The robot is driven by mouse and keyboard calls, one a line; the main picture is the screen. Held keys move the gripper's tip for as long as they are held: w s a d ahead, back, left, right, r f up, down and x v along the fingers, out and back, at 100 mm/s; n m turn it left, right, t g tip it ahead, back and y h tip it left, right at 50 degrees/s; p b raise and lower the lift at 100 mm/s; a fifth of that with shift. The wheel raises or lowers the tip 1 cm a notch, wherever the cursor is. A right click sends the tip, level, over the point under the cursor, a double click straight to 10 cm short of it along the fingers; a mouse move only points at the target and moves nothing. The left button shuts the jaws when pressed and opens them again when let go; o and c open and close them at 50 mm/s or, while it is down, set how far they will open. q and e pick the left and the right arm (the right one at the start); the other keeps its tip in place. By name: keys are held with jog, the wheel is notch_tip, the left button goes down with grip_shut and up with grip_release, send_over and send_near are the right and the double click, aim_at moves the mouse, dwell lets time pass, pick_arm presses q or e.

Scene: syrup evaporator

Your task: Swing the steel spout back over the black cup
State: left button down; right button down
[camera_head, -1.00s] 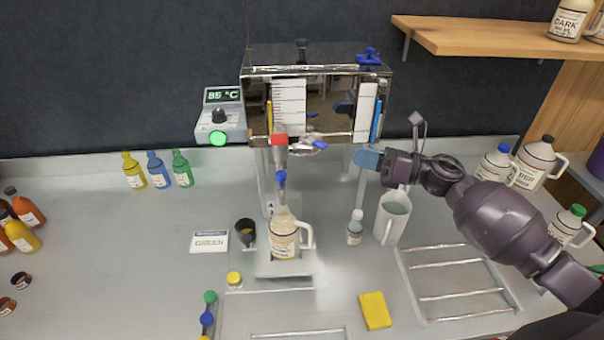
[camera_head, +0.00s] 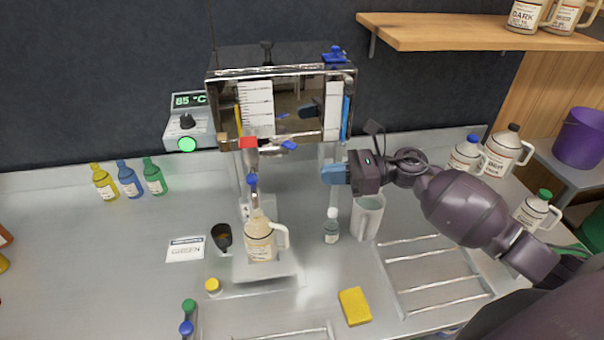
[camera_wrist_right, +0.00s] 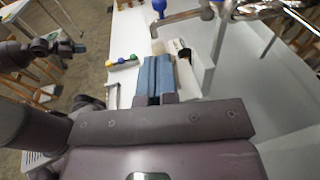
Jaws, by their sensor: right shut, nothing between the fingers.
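The steel spout (camera_head: 251,162) hangs under the evaporator's front, above a labelled jug (camera_head: 260,241). The black cup (camera_head: 221,236) stands just left of that jug, with no spout above it. My right gripper (camera_head: 333,174) is shut and empty, to the right of the spout and apart from it, near the grey pitcher. Its blue fingers (camera_wrist_right: 156,78) lie together in the right wrist view, where shiny steel pipework (camera_wrist_right: 226,10) shows at the top. My left gripper (camera_wrist_right: 79,47) seems to show small at the left of that view; its jaws are unclear.
The grey pitcher (camera_head: 367,216) and a small bottle (camera_head: 331,228) stand below my right gripper. A blue-handled valve (camera_head: 288,145) sits beside the spout. A yellow sponge (camera_head: 355,306) and a rack (camera_head: 435,270) lie in front.

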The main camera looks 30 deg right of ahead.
aim_at(253, 179)
jog(key=p+x, duration=0.2)
jog(key=x, duration=1.1)
jog(key=shift+w+a+r, duration=0.1)
jog(key=shift+a+r, duration=0.05)
jog(key=shift+a, duration=0.05)
